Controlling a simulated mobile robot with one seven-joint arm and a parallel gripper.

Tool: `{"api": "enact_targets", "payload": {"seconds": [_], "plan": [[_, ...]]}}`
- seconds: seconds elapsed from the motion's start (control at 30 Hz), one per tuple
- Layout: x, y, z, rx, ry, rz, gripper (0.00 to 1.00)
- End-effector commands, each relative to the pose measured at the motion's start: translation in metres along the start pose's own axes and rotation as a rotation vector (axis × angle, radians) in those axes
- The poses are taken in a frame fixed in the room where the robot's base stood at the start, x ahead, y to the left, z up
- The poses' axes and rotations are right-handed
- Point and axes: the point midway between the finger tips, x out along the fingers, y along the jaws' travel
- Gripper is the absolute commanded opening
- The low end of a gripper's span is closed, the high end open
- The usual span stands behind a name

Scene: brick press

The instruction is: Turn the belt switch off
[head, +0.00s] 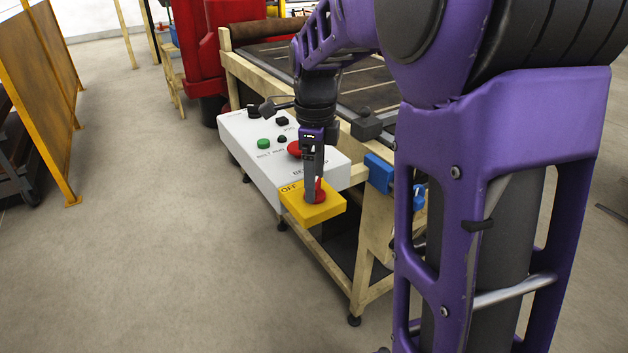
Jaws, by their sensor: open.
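A yellow switch box (299,208) marked OFF sits at the near end of a white control panel (262,170). A red knob (320,193) stands on the yellow box, partly hidden by my gripper. My gripper (311,195) points down with its fingers at the red knob. Its jaws are open; I cannot tell whether they touch the knob or straddle it. The knob's turned position is hard to make out behind the fingers.
The panel carries a green button (263,144), a red button (294,149) and small black knobs. A conveyor with a wooden frame (262,82) runs behind it. A blue box (379,173) is on the frame. Open floor lies left, up to yellow barrier panels (40,100).

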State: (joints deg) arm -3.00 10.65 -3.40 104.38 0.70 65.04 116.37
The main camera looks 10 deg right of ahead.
Motion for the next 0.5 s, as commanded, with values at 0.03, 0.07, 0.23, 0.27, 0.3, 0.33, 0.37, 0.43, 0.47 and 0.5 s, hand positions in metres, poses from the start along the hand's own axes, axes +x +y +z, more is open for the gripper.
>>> {"api": "enact_targets", "payload": {"seconds": [0.03,0.07,0.23,0.27,0.3,0.33,0.37,0.43,0.47,0.5], "plan": [[0.0032,-0.0001,0.0,0.0,0.0,0.0,0.85],[0.0042,-0.0001,0.0001,0.0,0.0,-0.001,0.85],[0.0055,-0.0001,0.0001,0.0,-0.001,-0.001,0.85],[0.0054,-0.0001,0.0001,0.0,0.0,-0.001,0.85],[0.0054,-0.0001,0.0001,0.0,0.0,-0.001,0.85],[0.0053,-0.0001,0.0001,0.0,0.0,-0.001,0.85],[0.0053,-0.0001,0.0001,0.0,0.0,-0.001,0.83],[0.0052,-0.0001,0.0,0.0,0.0,-0.001,0.71],[0.0052,-0.0001,0.0001,0.0,0.0,-0.001,0.65],[0.0052,-0.0001,0.0001,0.0,0.0,-0.001,0.58]]}}
